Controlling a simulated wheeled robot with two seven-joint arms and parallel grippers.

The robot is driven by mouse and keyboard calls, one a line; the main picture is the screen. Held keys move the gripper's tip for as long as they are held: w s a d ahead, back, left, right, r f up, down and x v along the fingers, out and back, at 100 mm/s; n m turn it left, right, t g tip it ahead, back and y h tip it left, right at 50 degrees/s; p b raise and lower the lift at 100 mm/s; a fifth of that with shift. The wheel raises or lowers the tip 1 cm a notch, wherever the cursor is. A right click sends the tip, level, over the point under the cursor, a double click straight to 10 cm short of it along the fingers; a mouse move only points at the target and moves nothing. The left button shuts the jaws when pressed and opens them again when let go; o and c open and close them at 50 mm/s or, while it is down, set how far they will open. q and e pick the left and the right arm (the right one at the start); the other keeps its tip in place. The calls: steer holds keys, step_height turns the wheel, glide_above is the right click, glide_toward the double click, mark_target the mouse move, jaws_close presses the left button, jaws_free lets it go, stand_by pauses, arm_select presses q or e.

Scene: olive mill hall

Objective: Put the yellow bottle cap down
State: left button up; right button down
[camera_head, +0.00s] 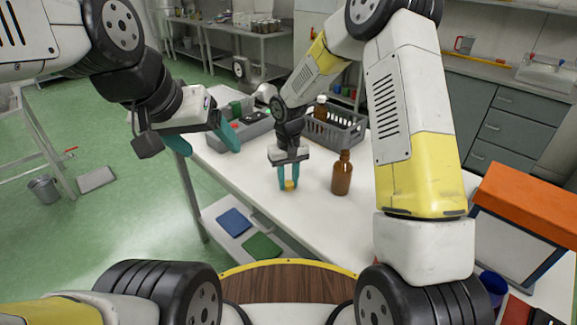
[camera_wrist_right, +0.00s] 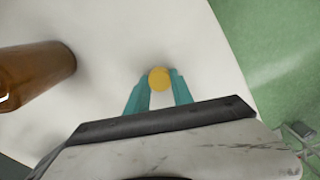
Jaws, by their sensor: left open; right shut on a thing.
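The yellow bottle cap (camera_head: 289,185) is between the teal fingertips of my right gripper (camera_head: 288,180), low over the white table (camera_head: 316,225). I cannot tell whether the cap touches the tabletop. In the right wrist view the cap (camera_wrist_right: 159,79) shows as a yellow disc at the tips of my right gripper (camera_wrist_right: 158,90), which is shut on it.
A grey crate (camera_head: 338,130) holding a brown bottle stands behind the right gripper. An orange-lidded box (camera_head: 530,205) is at right. The table's front middle is clear.

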mark_target(289, 183)
steer(key=shift+f, duration=0.1)
steer(key=c, duration=1.1)
jaws_free()
step_height(289, 183, up, 12)
steer(key=s+d+r+m+t, duration=0.1)
steer(key=s+d+r, duration=0.3)
steer(key=r, duration=0.2)
steer(key=s+d+r+t, duration=0.1)
steer(key=s+d+r, duration=0.3)
steer(key=r, duration=0.2)
steer(key=s+d+r+m+t+y, duration=0.1)
steer(key=s+d+r+t, duration=0.1)
steer(key=s, duration=0.5)
steer(key=s+d+r+m+t+y, duration=0.1)
steer(key=s+d, duration=0.3)
steer(key=s, duration=0.4)
steer(key=shift+s+d+r+t, duration=0.15)
steer(key=shift+s+r+t, duration=0.05)
steer(key=shift+r+t, duration=0.4)
